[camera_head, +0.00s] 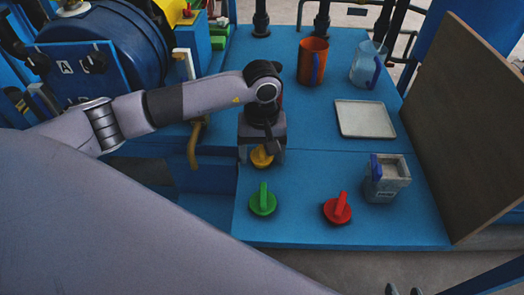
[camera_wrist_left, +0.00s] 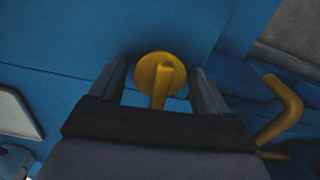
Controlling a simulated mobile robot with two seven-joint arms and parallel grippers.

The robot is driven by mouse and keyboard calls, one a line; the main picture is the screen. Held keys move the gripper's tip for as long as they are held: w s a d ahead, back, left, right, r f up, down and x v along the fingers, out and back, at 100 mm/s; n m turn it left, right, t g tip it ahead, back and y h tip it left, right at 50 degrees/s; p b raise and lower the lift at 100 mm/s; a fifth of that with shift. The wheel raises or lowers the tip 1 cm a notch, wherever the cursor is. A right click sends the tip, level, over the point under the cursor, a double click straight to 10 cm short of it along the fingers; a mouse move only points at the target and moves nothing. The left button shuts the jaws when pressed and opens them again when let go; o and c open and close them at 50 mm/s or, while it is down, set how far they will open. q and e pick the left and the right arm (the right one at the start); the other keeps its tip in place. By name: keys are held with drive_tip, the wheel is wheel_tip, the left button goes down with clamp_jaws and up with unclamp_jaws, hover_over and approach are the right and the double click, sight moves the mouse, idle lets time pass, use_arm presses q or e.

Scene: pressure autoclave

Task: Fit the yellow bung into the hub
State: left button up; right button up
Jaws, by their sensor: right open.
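The yellow bung (camera_head: 262,158) stands on the blue bench below my left gripper (camera_head: 262,148), which partly hides it. In the left wrist view, the bung (camera_wrist_left: 155,73) has a round disc and an upright grip. My left gripper (camera_wrist_left: 160,88) is open, with one finger on each side of the bung and visible gaps to both. The tips of my right gripper (camera_head: 403,290) show apart at the bottom edge, far from the bung. I cannot make out the hub for certain.
A green bung (camera_head: 262,202) and a red bung (camera_head: 337,209) stand nearer the front. A square container (camera_head: 387,178), a pale tray (camera_head: 365,134), an orange mug (camera_head: 313,62) and a clear jug (camera_head: 368,65) are to the right. A yellow bent pipe (camera_head: 193,148) is left of the gripper.

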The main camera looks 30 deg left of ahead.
sight(263, 150)
drive_tip(key=shift+r, duration=0.15)
use_arm(q)
drive_tip(key=shift+r+p, duration=0.1)
drive_tip(key=shift+p, duration=0.25)
drive_tip(key=r, duration=0.4)
drive_tip(key=r+p, duration=0.1)
drive_tip(key=r, duration=0.1)
drive_tip(key=shift+s+d+r, duration=0.15)
drive_tip(key=shift+s+d, duration=0.2)
drive_tip(key=shift+s, duration=0.05)
drive_tip(key=shift+r, duration=0.35)
use_arm(e)
drive_tip(key=shift+s+d+f+h, duration=0.3)
drive_tip(key=shift+d+f, duration=0.15)
drive_tip(key=shift+d, duration=0.25)
